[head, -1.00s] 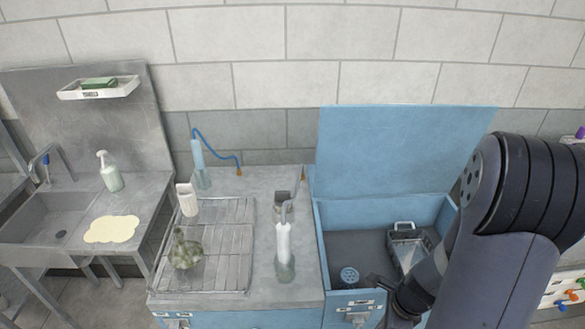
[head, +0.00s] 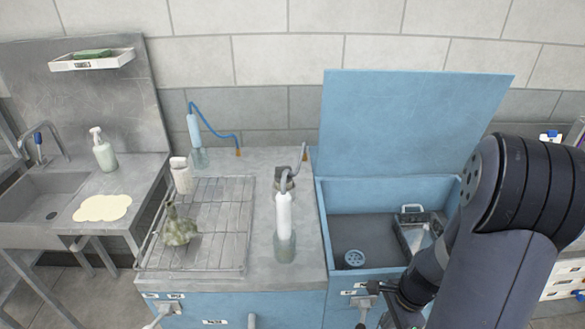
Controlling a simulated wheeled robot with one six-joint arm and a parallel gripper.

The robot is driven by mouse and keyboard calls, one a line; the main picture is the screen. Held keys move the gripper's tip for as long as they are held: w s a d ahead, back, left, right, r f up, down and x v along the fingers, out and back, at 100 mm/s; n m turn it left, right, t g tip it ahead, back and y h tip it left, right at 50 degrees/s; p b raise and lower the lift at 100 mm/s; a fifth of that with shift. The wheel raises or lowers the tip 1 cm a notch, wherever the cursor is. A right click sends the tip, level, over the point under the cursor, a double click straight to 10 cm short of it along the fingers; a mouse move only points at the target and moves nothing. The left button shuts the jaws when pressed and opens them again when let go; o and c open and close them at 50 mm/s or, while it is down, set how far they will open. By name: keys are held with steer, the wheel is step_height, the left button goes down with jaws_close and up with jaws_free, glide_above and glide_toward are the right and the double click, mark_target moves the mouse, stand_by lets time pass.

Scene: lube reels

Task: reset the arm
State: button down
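My arm (head: 512,250) fills the right side of the head view, with its dark shoulder at the upper right. Its forearm reaches down and left in front of the open blue chest (head: 330,215). The end of my gripper (head: 372,290) shows small and dark at the chest's front edge, close to a front latch. The fingers are too small and partly hidden to tell whether they are open or shut.
The chest's lid (head: 410,125) stands up behind it; a grey tool (head: 412,230) and a round blue-white part (head: 354,259) lie inside. Left are a wire rack (head: 215,225), a white-and-clear reel bottle (head: 283,225), a mottled jug (head: 179,226) and a sink (head: 40,205).

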steer(key=w+d+r+n, duration=0.1)
steer(key=d+r+n, duration=0.1)
steer(key=r, duration=0.2)
steer(key=w+d+r+n+g, duration=0.1)
steer(key=d+r+n, duration=0.1)
steer(key=r, duration=0.3)
steer(key=shift+w+n, duration=0.3)
steer(key=shift+n, duration=0.1)
steer(key=shift+d, duration=0.1)
